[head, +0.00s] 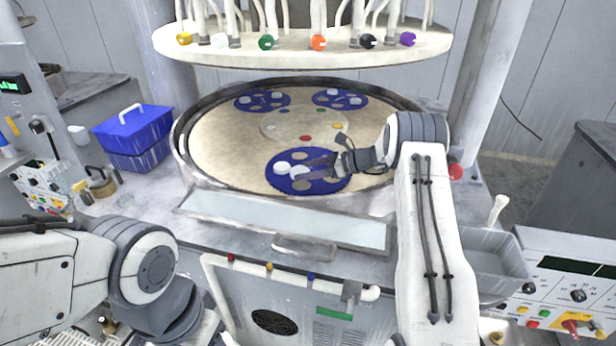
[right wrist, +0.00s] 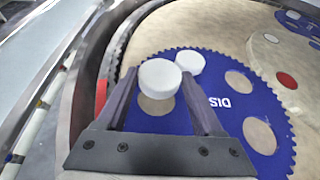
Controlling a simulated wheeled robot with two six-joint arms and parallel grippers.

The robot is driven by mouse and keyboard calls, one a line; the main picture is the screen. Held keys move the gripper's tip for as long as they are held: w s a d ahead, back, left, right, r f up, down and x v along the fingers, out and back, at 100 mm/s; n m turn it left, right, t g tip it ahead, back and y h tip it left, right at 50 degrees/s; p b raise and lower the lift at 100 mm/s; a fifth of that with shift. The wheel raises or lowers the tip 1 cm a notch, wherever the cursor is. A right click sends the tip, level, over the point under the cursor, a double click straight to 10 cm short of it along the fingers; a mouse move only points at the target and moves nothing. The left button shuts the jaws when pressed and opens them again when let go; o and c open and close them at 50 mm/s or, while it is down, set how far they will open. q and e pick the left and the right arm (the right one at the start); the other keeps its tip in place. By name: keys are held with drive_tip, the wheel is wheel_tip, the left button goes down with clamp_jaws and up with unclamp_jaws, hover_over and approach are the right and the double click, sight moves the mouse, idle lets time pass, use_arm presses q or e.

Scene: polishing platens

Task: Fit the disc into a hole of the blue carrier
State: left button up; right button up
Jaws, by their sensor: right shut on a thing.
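My right gripper (head: 306,172) is over the front blue carrier (head: 332,185). In the right wrist view the gripper (right wrist: 160,84) is shut on a white disc (right wrist: 159,77), held between its fingertips. The held disc (head: 297,172) appears just above the toothed blue carrier (right wrist: 212,125); its exact height is unclear. A bare round hole (right wrist: 157,104) shows just below the disc in the picture. A second white disc (right wrist: 191,62) lies on the carrier beside the held one. Two more open holes (right wrist: 240,82) (right wrist: 258,135) are to the right. My left gripper is out of view.
Two other blue carriers (head: 262,101) (head: 340,101) with white discs lie at the back of the beige platen (head: 220,140). A raised metal rim (head: 184,165) surrounds it. The upper platen (head: 300,48) hangs above. A blue box (head: 133,135) stands left.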

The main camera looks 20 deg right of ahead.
wheel_tip(320, 180, down, 3)
drive_tip(key=shift+f+p, duration=0.15)
drive_tip(key=shift+p, duration=0.65)
drive_tip(key=shift+f, duration=0.2)
drive_tip(key=o, duration=1.4)
drive_tip(key=shift+f, duration=0.1)
drive_tip(key=shift+o, duration=0.2)
